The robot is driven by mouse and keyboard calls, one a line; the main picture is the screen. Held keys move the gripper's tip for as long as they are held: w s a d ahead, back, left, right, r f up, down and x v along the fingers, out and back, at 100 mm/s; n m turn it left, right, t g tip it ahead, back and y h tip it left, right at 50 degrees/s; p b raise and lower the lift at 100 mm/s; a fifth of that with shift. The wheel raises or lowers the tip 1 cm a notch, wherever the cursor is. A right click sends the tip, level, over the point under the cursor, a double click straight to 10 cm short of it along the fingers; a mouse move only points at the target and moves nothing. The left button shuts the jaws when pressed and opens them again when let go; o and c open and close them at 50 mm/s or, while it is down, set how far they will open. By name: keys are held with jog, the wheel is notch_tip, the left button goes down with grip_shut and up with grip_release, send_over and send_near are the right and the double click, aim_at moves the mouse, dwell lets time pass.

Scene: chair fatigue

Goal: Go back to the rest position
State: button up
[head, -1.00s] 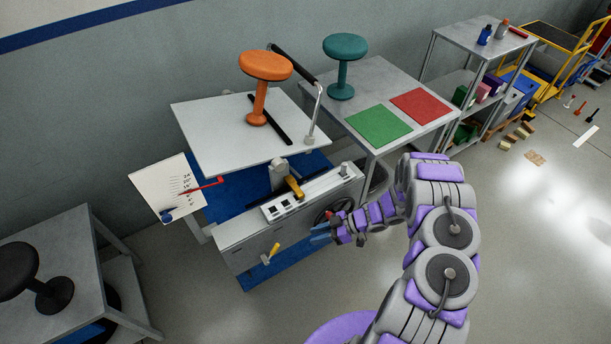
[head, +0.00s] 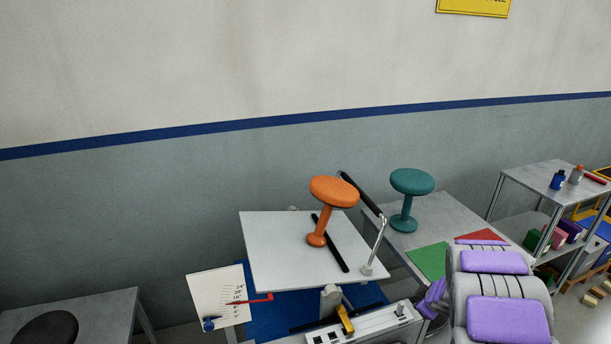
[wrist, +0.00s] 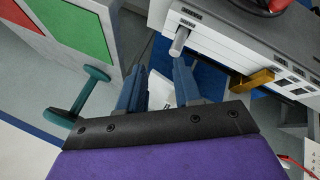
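My gripper (wrist: 160,78) shows in the wrist view with its two blue fingers apart and nothing held between them. In the head view, my purple and grey arm fills the lower right, and the fingers are hidden or out of frame. An orange stool (head: 334,192) stands upright on the machine's white tilted plate (head: 275,245). A teal stool (head: 411,183) stands on the grey table behind it.
The grey table (head: 450,212) carries a green mat (head: 428,262) and a red mat (head: 482,237). A shelf unit (head: 535,180) with bottles stands at right. A scale board (head: 215,290) and a table with a black stool (head: 45,332) are at left. The wall is behind.

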jog(key=s+r+m+g+h, duration=0.1)
jog(key=s+r+m+h, duration=0.2)
jog(key=s+r, duration=0.45)
jog(key=s+r+m+g+h, duration=0.2)
jog(key=s+r+m, duration=0.25)
jog(key=r, duration=0.65)
jog(key=s+a+r+g+y, duration=0.1)
jog(key=s+a+g, duration=0.1)
jog(key=s+a, duration=0.5)
jog(key=s+a+r+m+g+y, duration=0.1)
jog(key=s+a, duration=0.6)
jog(key=s, duration=0.8)
jog(key=s+a+r+g+y, duration=0.1)
jog(key=s+a+g+y, duration=0.1)
jog(key=s+a, duration=0.5)
jog(key=s+y, duration=0.1)
jog(key=s, duration=0.2)
jog(key=shift+s+a+r+m+g, duration=0.15)
jog(key=shift+s+r+m+g, duration=0.1)
jog(key=shift+s+m+g, duration=0.15)
